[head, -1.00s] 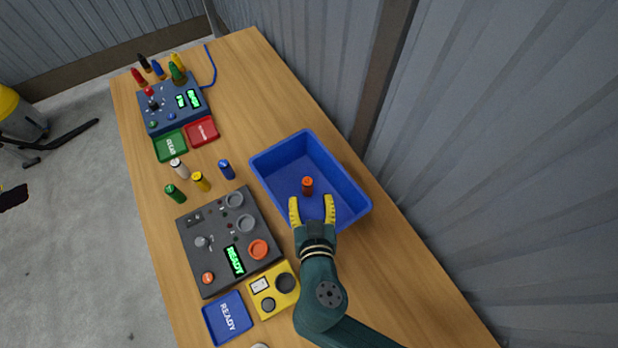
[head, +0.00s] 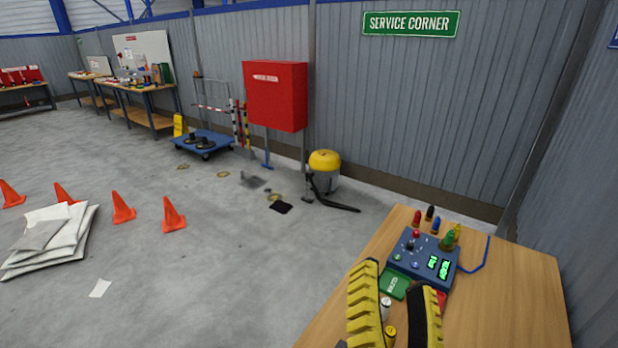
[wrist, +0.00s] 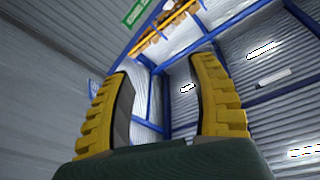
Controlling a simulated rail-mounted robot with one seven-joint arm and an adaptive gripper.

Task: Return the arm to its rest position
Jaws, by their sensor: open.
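My gripper (head: 396,310) shows large at the bottom of the head view, with its two yellow ridged fingers apart and nothing between them. It is raised in front of the camera and hides part of the wooden bench (head: 515,300) behind it. In the wrist view my gripper (wrist: 165,105) is also open and empty, pointing up toward the roof and walls. The rest of my arm is out of the head view.
On the bench stand a blue control box (head: 423,258), a green tray (head: 394,285) and several small coloured cylinders. Beyond are a yellow vacuum (head: 325,163), a red cabinet (head: 276,96), orange cones (head: 172,215) and white sheets (head: 48,238). Open grey floor lies left of the bench.

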